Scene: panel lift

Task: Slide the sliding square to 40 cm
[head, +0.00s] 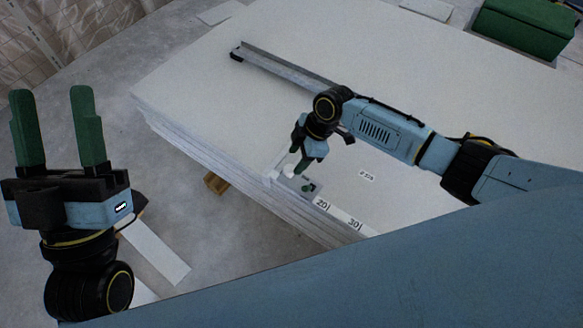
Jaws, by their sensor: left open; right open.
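A pale grey block with a flat plate (298,184), apparently the head of the sliding square, sits at the near edge of the top panel (220,95). It carries a small white part and a dark green part. A scale strip (343,216) with the marks 20 and 30 runs along the edge to its right. My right gripper (295,161) is open, just above the block; contact cannot be told. My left gripper (56,112) is open and empty, raised at the left, away from the panels.
A long grey metal bar (285,68) lies across the panel; its right part is hidden behind my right arm. A small label (367,176) lies on the panel. A green box (525,28) stands at the back right. Wooden blocks (215,183) show under the stack.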

